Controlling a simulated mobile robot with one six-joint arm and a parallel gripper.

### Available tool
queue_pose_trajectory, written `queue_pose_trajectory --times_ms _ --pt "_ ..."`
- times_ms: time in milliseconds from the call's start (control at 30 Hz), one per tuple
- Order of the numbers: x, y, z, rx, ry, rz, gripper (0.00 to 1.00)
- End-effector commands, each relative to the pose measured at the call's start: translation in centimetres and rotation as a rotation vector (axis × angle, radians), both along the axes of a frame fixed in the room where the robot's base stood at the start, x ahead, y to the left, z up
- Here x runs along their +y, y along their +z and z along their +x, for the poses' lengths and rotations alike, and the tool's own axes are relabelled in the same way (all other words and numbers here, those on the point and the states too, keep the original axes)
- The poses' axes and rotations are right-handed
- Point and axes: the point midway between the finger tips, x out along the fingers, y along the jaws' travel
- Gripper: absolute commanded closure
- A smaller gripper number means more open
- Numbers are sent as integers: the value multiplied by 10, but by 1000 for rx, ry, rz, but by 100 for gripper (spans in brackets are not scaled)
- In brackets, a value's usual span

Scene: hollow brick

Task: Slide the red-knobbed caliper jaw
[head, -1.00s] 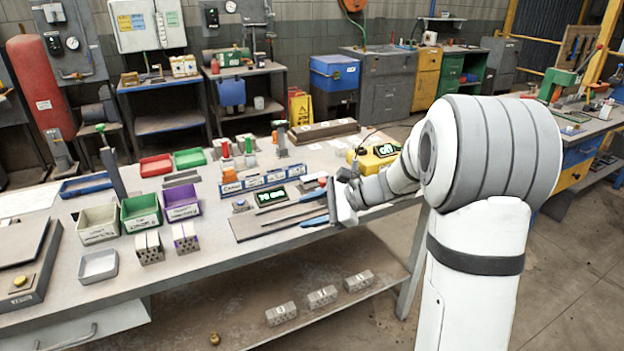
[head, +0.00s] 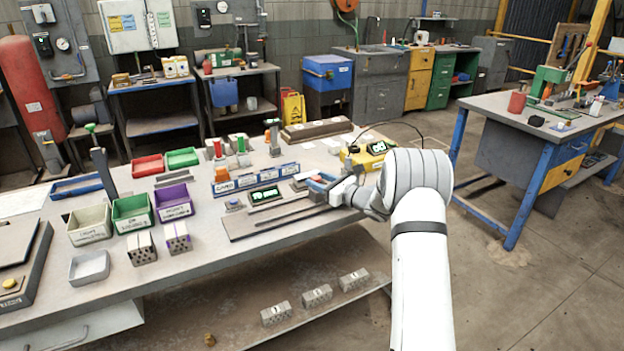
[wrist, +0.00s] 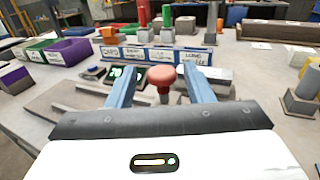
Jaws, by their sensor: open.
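The red knob (wrist: 161,79) of the caliper jaw stands between the two blue fingers of my gripper (wrist: 160,86) in the wrist view. The fingers are open, one on each side, with a visible gap to the knob. In the head view my gripper (head: 322,184) is at the right end of the caliper's dark rail (head: 270,219); there my gripper and arm hide the knob. The rail (wrist: 78,97) also shows to the left in the wrist view. A green-lit display (head: 265,196) stands behind the rail. The jaw's lower part is mostly hidden.
A row of blue-and-white labelled holders (head: 255,178) stands behind the display. A yellow box (head: 366,155) with a green display stands behind my gripper. Green (head: 133,212) and purple (head: 174,202) bins stand to the left. Several red- and green-topped items stand farther back.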

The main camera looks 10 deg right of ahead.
Motion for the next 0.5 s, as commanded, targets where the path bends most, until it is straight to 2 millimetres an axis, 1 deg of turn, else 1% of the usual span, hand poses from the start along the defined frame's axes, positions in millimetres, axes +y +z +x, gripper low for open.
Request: queue_pose_trajectory --times_ms 33,167,433,500 --pt "4 0 4 0 1 0 53" --pt "9 0 11 -1 0 0 53" --pt "10 0 12 -1 -1 -1 53" --pt "10 0 12 -1 -1 -1 58"
